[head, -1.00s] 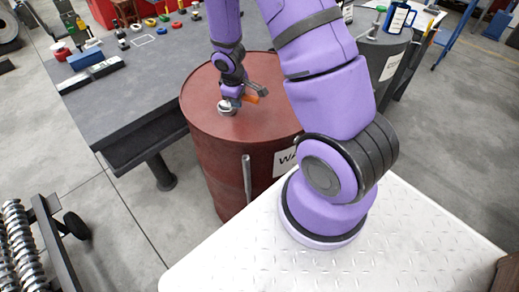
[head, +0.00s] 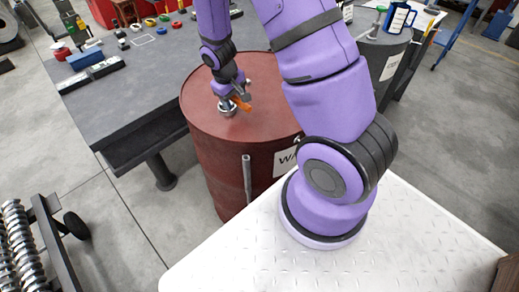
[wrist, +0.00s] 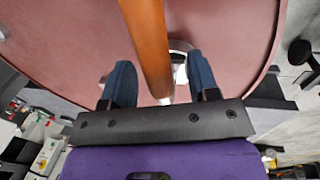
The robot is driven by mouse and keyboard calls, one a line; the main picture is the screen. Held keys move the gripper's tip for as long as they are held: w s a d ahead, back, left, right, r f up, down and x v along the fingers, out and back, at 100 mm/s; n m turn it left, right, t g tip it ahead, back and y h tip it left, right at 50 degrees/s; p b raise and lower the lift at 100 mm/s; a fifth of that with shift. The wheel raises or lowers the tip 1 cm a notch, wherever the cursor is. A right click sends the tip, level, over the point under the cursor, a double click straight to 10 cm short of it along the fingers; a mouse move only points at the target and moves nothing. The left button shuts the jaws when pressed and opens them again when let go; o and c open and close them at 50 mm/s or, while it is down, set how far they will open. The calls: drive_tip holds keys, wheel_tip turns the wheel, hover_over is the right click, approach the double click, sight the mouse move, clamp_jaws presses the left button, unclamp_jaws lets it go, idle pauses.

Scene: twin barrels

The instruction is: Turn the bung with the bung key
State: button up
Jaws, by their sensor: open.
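The red barrel (head: 205,150) stands in front of me, with a silver bung (head: 226,108) on its top. The bung key's orange handle (head: 245,104) shows beside the bung under my gripper (head: 236,97). In the wrist view the orange handle (wrist: 148,45) runs between the two blue fingers of my gripper (wrist: 160,82), with a gap on both sides. The fingers are open around it. A bright metal part (wrist: 180,48) shows partly behind the handle. How the key's head sits on the bung is hidden.
A grey workbench (head: 110,105) with small tools and parts stands left of the barrel. A grey barrel (head: 378,60) with bottles on top stands at back right. A metal bar (head: 247,178) stands upright at the red barrel's front. Floor at left is partly clear.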

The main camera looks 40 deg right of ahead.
wheel_tip(320, 180, up, 16)
drive_tip(key=a, duration=0.1)
drive_tip(key=shift+a+f, duration=0.2)
drive_tip(key=shift+a, duration=0.15)
idle(0.6)
idle(0.4)
drive_tip(key=s+a+r+t+y, duration=0.1)
drive_tip(key=s+a+r+t, duration=0.1)
drive_tip(key=s+r, duration=0.8)
drive_tip(key=s+a+r+t+y, duration=0.1)
drive_tip(key=s+a+r+t, duration=0.2)
drive_tip(key=s+r, duration=0.7)
drive_tip(key=shift+s+a+m, duration=0.3)
drive_tip(key=shift+s+a, duration=0.7)
drive_tip(key=shift+a, duration=0.15)
